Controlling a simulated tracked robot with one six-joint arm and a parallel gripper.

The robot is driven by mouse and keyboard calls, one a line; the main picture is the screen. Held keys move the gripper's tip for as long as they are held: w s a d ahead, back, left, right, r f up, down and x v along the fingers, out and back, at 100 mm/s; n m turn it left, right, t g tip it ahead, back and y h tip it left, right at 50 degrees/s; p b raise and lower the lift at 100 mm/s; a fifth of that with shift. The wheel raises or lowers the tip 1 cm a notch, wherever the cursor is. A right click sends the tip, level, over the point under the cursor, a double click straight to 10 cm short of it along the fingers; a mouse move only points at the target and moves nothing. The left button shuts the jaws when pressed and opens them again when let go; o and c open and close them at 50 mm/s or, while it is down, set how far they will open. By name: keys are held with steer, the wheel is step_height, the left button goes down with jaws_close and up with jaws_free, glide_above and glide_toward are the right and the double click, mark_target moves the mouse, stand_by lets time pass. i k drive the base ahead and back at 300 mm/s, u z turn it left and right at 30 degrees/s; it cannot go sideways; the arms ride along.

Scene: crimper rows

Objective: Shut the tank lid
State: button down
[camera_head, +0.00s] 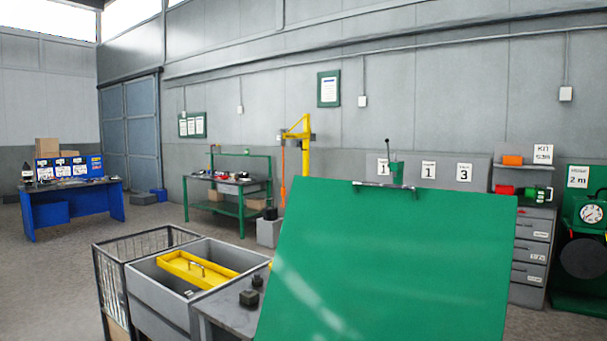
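A large green panel (385,265) fills the lower right middle of the view, close to me. It looks like the tank lid, raised and tilted up, with a metal handle (384,185) on its top edge. The tank body under it is not visible, so I cannot tell how it is hinged. To its left stands an open grey tub (165,290) with a yellow frame (205,270) inside it. My gripper is not in view.
A wire basket (110,262) adjoins the grey tub, and a grey bench top (228,310) with dark blocks lies between tub and panel. Drawers (530,245) and a green gauge machine (590,235) stand at right. Open floor (60,290) lies at left.

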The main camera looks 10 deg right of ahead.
mark_target(354, 261)
steer(key=u, duration=0.1)
steer(key=i, duration=0.85)
steer(key=u, duration=0.6)
steer(key=i, duration=0.6)
steer(key=u, duration=0.4)
